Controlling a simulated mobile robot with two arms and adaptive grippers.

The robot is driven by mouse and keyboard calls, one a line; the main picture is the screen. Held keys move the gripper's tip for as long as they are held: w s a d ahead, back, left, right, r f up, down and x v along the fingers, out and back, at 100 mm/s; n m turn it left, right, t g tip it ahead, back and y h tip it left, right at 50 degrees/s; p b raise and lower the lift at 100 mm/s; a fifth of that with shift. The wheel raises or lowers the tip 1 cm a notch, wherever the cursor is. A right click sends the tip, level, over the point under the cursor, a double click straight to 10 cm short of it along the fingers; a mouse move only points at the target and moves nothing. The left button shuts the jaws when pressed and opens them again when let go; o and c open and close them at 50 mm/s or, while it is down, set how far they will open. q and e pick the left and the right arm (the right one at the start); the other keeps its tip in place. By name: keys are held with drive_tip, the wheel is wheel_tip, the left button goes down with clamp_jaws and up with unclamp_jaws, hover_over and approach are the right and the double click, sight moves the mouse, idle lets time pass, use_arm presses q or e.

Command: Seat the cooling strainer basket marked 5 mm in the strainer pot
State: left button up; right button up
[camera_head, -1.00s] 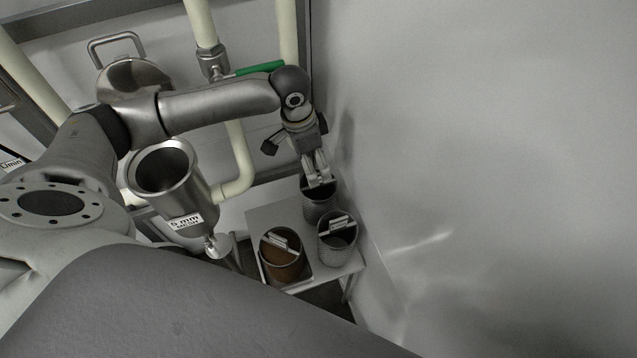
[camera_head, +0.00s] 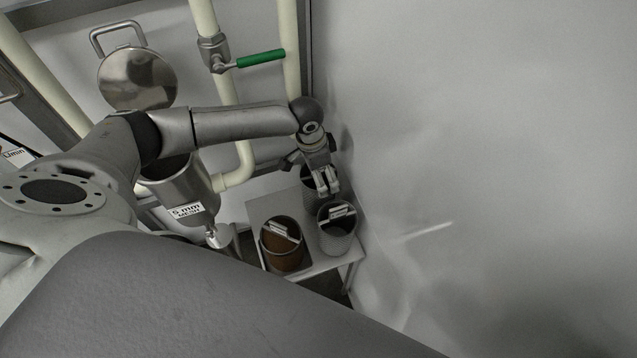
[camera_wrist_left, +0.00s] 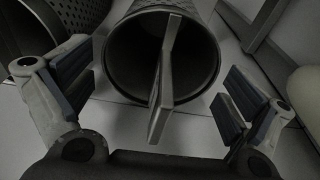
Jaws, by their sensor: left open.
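The steel strainer pot (camera_head: 205,190) stands at centre left with a "5 mm MESH" label (camera_head: 187,210); my left arm covers much of its mouth. Three baskets with bar handles are on a small table: a rusty brown one (camera_head: 284,252), a grey one (camera_head: 338,238) at the right, and a dark one (camera_head: 308,185) behind, partly hidden by my gripper. No basket marking is readable. My left gripper (camera_head: 327,184) is open over the back baskets. In the left wrist view its open fingers (camera_wrist_left: 160,92) straddle a mesh-walled basket (camera_wrist_left: 205,22) and its upright handle plate (camera_wrist_left: 166,75); nothing is gripped.
The table (camera_head: 265,212) stands close to a plain grey wall (camera_head: 480,150) on the right. Pale pipes (camera_head: 290,60) and a green-handled valve (camera_head: 262,58) are behind the arm. A round steel lid (camera_head: 138,78) is up behind the pot. A perforated basket (camera_wrist_left: 85,15) is at upper left in the wrist view.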

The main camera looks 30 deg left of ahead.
use_arm(q)
drive_tip(key=c, duration=1.4)
drive_tip(key=shift+r, duration=0.1)
drive_tip(key=shift+c, duration=0.2)
use_arm(e)
drive_tip(key=shift+s+d, duration=0.5)
drive_tip(key=shift+d, duration=0.1)
